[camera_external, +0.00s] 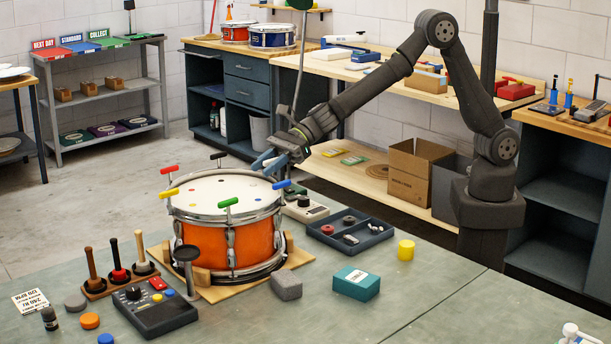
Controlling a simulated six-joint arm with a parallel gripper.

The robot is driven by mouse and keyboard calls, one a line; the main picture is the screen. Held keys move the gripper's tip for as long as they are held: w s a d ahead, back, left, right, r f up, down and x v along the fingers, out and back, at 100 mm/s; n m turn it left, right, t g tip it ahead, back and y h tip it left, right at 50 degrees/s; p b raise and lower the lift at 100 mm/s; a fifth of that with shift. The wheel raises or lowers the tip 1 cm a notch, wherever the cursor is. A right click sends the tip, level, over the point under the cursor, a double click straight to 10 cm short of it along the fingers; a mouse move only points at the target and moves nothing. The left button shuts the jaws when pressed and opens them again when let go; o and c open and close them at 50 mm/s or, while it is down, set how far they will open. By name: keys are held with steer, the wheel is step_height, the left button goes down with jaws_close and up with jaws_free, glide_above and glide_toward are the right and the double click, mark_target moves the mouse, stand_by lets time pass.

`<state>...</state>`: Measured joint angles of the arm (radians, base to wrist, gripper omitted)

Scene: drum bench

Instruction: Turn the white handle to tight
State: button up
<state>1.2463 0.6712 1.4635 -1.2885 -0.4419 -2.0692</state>
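An orange snare drum (205,247) with a white head stands on a wooden base on the bench. Coloured T-handles stand around its rim: red (169,169), black (218,157), yellow (169,193), green (228,203) and blue (282,184). Whether the fingers hold anything is too small to tell.
A dark parts tray (376,240) and a cream device (305,213) lie right of the drum. Upright mallets (117,262) and a dark control box (157,312) are at left.

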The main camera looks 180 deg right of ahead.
jaws_close()
steer(key=shift+r+m+g+h, duration=0.1)
steer(key=shift+m+g+h, duration=0.2)
steer(key=shift+m, duration=0.1)
steer(key=shift+m+g+h, duration=0.3)
steer(key=shift+s+d, duration=0.1)
jaws_free()
